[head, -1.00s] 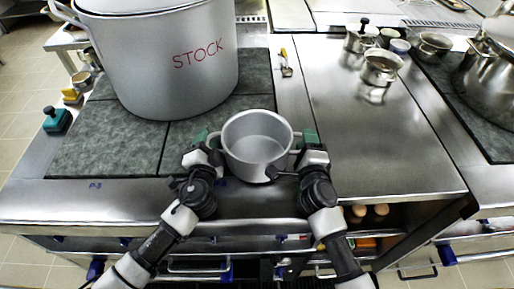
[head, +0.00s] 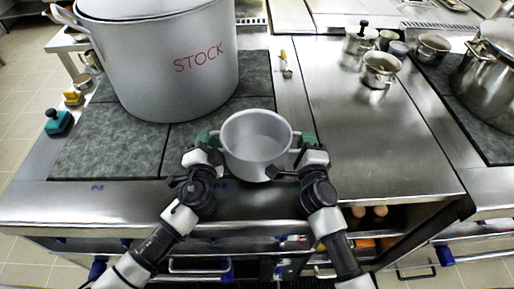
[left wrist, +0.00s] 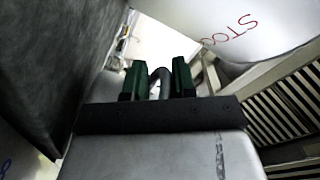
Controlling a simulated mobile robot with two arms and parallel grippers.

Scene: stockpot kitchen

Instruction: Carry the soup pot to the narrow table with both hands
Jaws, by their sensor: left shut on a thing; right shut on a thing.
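The soup pot (head: 256,158) is a small grey metal pot with two side handles, upright at the front edge of the stove, between my two grippers. I cannot tell whether its base touches the surface. My left gripper (head: 206,138) is shut on its left handle. In the left wrist view the green fingers (left wrist: 158,80) close around a grey handle loop. My right gripper (head: 306,140) is shut on its right handle. The pot looks empty inside. I cannot make out the narrow table for certain.
A large pot marked STOCK (head: 165,60) stands behind and left on the dark hob plates (head: 115,145). A bare steel counter (head: 385,150) lies to the right, with small pots (head: 380,70) at its back. A ladle (head: 286,65) lies behind the soup pot.

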